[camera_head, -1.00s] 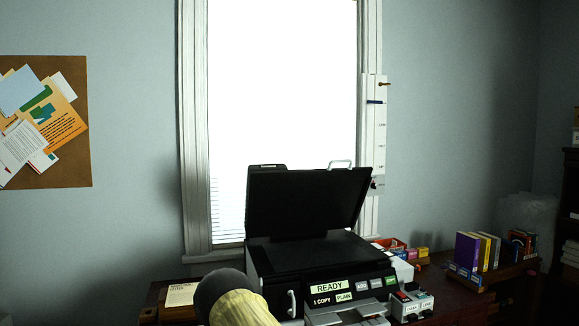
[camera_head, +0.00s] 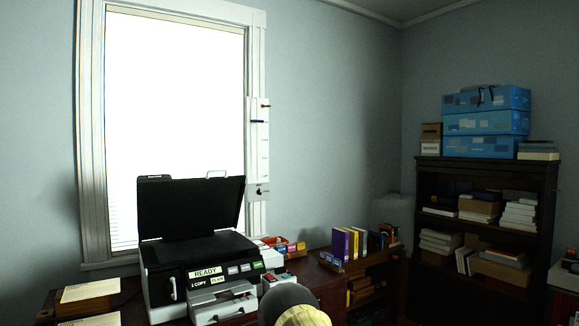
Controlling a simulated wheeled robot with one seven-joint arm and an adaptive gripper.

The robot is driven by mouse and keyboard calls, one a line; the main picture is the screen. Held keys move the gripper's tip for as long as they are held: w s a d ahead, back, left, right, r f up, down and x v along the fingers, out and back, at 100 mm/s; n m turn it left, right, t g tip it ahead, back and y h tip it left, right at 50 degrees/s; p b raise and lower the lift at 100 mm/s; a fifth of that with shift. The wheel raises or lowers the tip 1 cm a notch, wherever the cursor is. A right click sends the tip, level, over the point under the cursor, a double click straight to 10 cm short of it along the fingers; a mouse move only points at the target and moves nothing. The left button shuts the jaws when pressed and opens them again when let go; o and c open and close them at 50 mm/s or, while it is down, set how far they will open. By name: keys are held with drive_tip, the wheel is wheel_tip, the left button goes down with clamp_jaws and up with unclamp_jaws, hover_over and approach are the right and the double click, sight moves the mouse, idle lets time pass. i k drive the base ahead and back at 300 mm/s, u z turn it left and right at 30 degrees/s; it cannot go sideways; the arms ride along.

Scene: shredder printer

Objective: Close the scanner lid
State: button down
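The scanner lid (camera_head: 190,207) is a black panel standing open, tilted up at the back of the printer, with a pale handle (camera_head: 216,174) on its top edge. The printer (camera_head: 203,275) is black and white and sits on the dark desk. Its dark scanner bed is uncovered, and its front label reads READY. A part of my arm, a dark grey and yellow rounded form, shows at the bottom edge, right of the printer's front. My gripper's fingers are not visible.
Paper-topped stacks (camera_head: 89,291) lie left of the printer. A small box with a red button (camera_head: 276,281) stands at its right. Upright books (camera_head: 350,243) stand further right. A dark bookcase (camera_head: 484,225) carries blue boxes (camera_head: 486,122). A bright window is behind the lid.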

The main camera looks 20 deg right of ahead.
sight(166, 206)
drive_tip(key=z, duration=0.8)
drive_tip(key=i, duration=0.9)
drive_tip(key=u, duration=0.3)
